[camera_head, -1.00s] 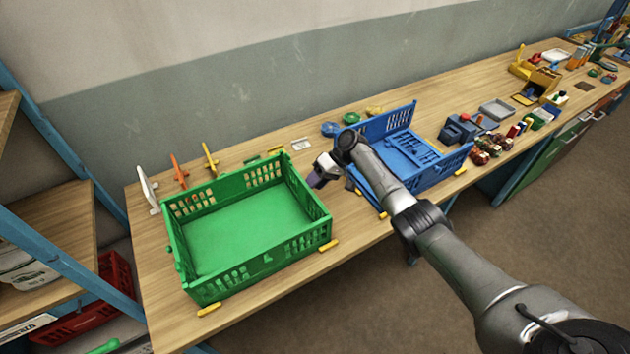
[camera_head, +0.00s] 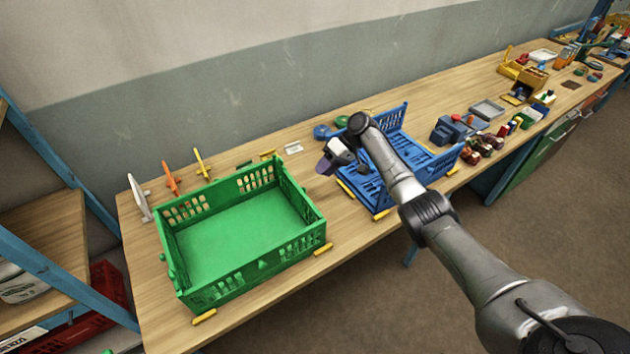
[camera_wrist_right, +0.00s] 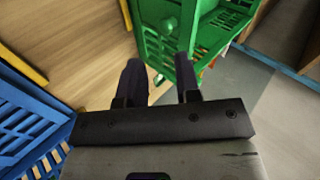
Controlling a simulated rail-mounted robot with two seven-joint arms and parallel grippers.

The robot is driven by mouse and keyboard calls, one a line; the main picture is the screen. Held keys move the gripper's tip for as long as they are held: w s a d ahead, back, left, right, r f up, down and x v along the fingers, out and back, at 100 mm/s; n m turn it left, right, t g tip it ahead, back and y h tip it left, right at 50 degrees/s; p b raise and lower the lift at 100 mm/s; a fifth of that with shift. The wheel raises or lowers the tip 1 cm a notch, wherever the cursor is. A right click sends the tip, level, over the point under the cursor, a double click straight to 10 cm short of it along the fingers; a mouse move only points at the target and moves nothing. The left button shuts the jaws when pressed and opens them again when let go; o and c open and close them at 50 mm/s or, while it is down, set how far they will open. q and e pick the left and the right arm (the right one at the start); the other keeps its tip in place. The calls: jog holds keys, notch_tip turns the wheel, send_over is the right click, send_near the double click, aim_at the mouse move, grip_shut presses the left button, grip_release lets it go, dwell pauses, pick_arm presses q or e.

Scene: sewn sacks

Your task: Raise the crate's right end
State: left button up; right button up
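The green crate (camera_head: 245,230) is empty and sits flat on the bench at the left in the head view. Its slotted wall also shows at the top of the right wrist view (camera_wrist_right: 160,38). My right gripper (camera_head: 328,166) hangs just right of the crate's right wall, apart from it in the head view. In the right wrist view its two dark fingers (camera_wrist_right: 160,88) are spread with nothing seen held between them. The green wall shows just beyond the right-hand finger. My left gripper is not in view.
A blue crate (camera_head: 376,198) stands to the right, partly behind my right arm. Yellow strips (camera_head: 323,249) lie on the wooden bench (camera_head: 165,318) by the crates. Coloured tools stand at the back left. Small items crowd the bench further right.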

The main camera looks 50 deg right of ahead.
jog(key=v, duration=0.6)
dwell(0.7)
